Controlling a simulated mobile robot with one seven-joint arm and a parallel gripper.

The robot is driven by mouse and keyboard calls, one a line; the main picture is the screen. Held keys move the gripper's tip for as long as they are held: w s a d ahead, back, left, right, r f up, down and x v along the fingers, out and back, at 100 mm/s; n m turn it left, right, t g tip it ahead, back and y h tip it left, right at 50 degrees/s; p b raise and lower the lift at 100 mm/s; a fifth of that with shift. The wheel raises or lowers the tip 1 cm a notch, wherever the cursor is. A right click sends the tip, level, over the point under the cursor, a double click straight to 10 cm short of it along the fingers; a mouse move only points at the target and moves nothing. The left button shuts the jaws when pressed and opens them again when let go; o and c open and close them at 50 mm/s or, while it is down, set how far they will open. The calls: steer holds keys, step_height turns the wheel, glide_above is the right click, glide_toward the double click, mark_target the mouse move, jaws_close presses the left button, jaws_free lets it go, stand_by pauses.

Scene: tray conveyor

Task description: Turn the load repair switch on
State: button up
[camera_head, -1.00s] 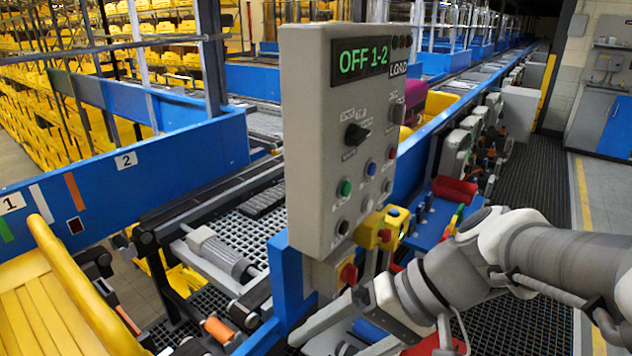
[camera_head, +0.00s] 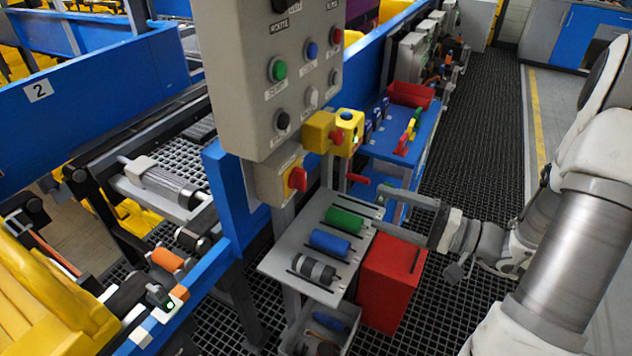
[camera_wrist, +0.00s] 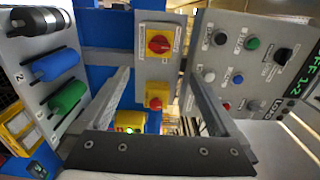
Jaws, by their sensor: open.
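A red rotary switch (camera_head: 297,178) sits on a small grey and yellow box under the grey control panel (camera_head: 265,75). In the wrist view the red switch (camera_wrist: 158,43) shows on its yellow plate, upper middle, in the gap between the fingers. Its label is too small to read, so I cannot tell its setting. A second red knob (camera_wrist: 155,103) is on a yellow box (camera_head: 320,131) beside it. My gripper (camera_head: 385,197) is open and empty, right of the switch and apart from it. The wrist view shows both fingers (camera_wrist: 162,75) spread.
A grey shelf (camera_head: 268,262) with green, blue and black rollers lies below the switch. A red box (camera_head: 390,282) stands under my gripper. A blue bench (camera_head: 405,140) is behind. The conveyor (camera_head: 165,190) is left; grated floor (camera_head: 478,110) is open to the right.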

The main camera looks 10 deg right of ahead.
mark_target(306, 181)
steer(key=x, duration=1.7)
steer(key=shift+w+f+p, duration=0.1)
steer(key=shift+w+p, duration=0.1)
steer(key=shift+p, duration=0.2)
steer(key=c, duration=1.4)
steer(key=shift+o, duration=0.2)
